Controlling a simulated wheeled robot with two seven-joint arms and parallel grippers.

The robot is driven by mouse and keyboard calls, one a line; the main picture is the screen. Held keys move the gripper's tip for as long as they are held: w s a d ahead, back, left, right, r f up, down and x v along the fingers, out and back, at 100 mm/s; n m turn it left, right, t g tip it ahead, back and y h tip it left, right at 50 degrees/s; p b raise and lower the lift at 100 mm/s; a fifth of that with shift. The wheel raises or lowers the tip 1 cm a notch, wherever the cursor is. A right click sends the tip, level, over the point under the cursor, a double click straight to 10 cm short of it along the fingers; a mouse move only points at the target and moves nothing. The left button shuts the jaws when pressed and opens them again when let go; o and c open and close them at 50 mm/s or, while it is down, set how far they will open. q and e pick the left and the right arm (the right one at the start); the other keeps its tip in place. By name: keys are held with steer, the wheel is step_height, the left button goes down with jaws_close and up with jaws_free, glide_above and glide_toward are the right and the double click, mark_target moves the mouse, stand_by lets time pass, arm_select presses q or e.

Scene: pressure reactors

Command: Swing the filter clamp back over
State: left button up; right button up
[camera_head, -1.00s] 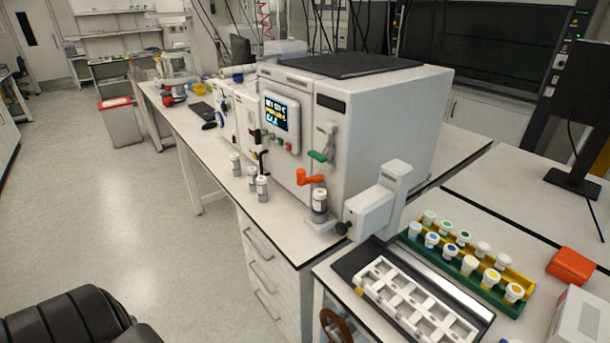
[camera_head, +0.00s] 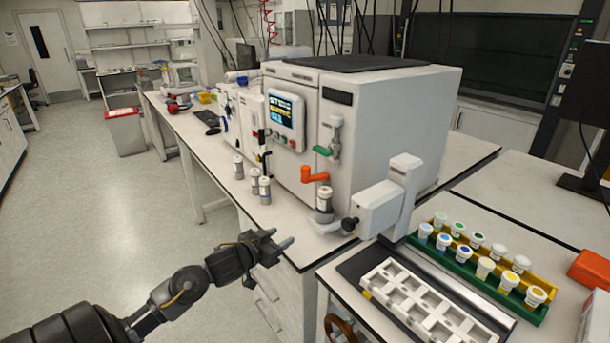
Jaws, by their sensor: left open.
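A large white reactor (camera_head: 380,125) stands on the bench. An orange handle (camera_head: 314,175) sticks out from its front, just above a small grey-and-white cylinder (camera_head: 324,200). A green-tipped lever (camera_head: 323,151) is higher on the same front. I cannot tell for sure which of these parts is the filter clamp. My left gripper (camera_head: 279,238) is open and empty, in front of the bench edge, below and left of the orange handle and apart from it. My right gripper is not in view.
Several small vials (camera_head: 264,190) stand near the bench's front edge, left of the orange handle. A white arm-like unit (camera_head: 381,208) juts out to its right. A white rack (camera_head: 420,305) and a green-yellow rack (camera_head: 480,265) of capped bottles lie further right.

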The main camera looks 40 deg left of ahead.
mark_target(302, 170)
arm_select(q)
steer(key=w+a+r+m+t+h, duration=0.1)
steer(key=w+r+t+h, duration=0.1)
steer(key=r, duration=0.6)
steer(key=w+a+r+t+h, duration=0.1)
steer(key=w+a+r, duration=0.1)
steer(key=r, duration=0.6)
steer(key=w, duration=0.3)
steer(key=w+d+p, duration=0.1)
steer(key=w, duration=0.6)
steer(key=shift+w+d+f+p, duration=0.15)
steer(key=shift+d+f+p, duration=0.2)
steer(key=shift+d+p, duration=0.05)
jaws_close()
